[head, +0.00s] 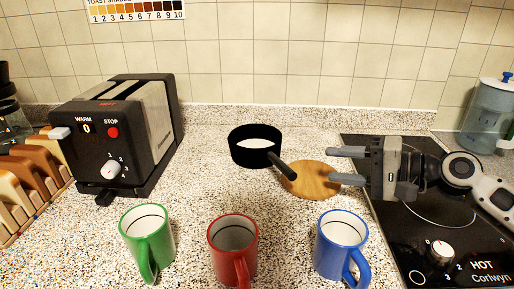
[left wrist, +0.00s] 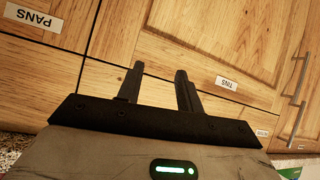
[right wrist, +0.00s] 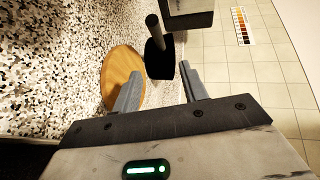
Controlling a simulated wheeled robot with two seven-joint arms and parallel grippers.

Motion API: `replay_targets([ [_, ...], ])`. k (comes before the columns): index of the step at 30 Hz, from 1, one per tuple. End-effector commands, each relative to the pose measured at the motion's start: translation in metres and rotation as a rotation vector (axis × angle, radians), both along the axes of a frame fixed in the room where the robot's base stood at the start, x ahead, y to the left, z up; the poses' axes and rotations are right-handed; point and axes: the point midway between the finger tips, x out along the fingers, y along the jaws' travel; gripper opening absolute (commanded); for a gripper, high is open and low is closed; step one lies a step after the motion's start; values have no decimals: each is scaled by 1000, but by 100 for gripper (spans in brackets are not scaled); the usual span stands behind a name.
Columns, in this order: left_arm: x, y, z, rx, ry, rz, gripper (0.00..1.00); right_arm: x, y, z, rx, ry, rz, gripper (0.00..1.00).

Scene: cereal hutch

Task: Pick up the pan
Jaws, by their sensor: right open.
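The black pan (head: 255,150) stands upright on the speckled counter in the middle of the head view, its handle (head: 285,168) pointing to the lower right over a round wooden board (head: 312,181). My right gripper (head: 334,165) is open and empty to the right of the handle, above the board, with a gap to the pan. In the right wrist view a black part of the pan (right wrist: 160,62) shows just beyond the open fingers (right wrist: 160,78), beside the board (right wrist: 121,75). My left gripper (left wrist: 159,72) shows only in the left wrist view, open and empty before wooden cabinet fronts.
Green (head: 148,240), red (head: 232,250) and blue (head: 341,245) mugs stand along the front. A black toaster (head: 125,135) and a toast rack (head: 32,175) are at left. A cooktop (head: 430,215) lies under my right arm, with a blue jug (head: 487,118) behind.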

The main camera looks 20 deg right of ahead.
Motion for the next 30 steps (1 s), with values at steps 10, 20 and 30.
replay_targets([
  [10, -4, -1, -6, -6, 13, 0, 36, 40, 31, -11, -2, -3, 1, 43],
  [20, 0, -1, 3, -3, -1, 0, 36, 59, 46, -17, 1, -2, -2, 43],
  [30, -2, 0, 6, 10, 10, -1, 36, 78, 60, -18, 5, -4, -2, 43],
])
